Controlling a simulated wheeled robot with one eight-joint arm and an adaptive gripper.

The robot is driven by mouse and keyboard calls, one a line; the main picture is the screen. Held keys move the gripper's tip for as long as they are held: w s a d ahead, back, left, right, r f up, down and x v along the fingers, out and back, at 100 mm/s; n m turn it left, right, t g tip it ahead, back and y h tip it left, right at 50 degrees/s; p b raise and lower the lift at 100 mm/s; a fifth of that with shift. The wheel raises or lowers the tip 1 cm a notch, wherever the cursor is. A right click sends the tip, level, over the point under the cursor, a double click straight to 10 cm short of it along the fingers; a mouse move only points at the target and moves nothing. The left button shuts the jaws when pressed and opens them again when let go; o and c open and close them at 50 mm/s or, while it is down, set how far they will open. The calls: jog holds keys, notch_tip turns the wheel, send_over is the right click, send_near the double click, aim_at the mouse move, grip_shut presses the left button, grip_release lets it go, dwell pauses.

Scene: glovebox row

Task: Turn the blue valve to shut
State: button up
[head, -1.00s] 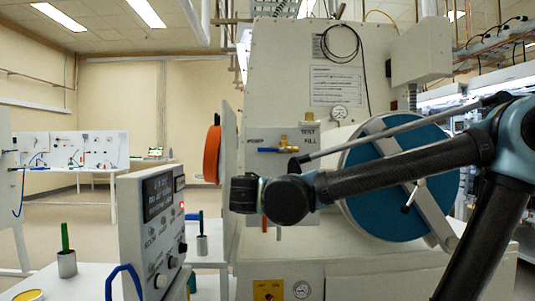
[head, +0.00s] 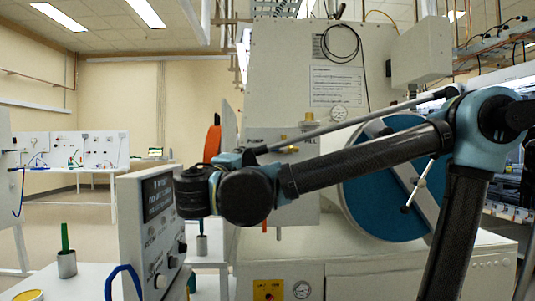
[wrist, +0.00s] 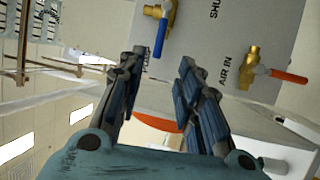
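The blue valve (wrist: 161,34) shows at the top of the wrist view, a blue lever on a brass body on the grey panel (wrist: 206,38). The lever lies along the view's vertical, its free end down. My gripper (wrist: 160,61) is open and empty, its two dark fingers apart. The lever's free end appears in line with the gap between the fingertips; I cannot tell how far beyond them it lies. The word SHUT is printed to the right of the valve.
A brass valve (wrist: 251,66) with an orange handle, marked AIR IN, is to the right in the wrist view.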

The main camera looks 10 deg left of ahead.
jog(key=x, duration=1.4)
jog(key=shift+w, duration=0.2)
grip_shut()
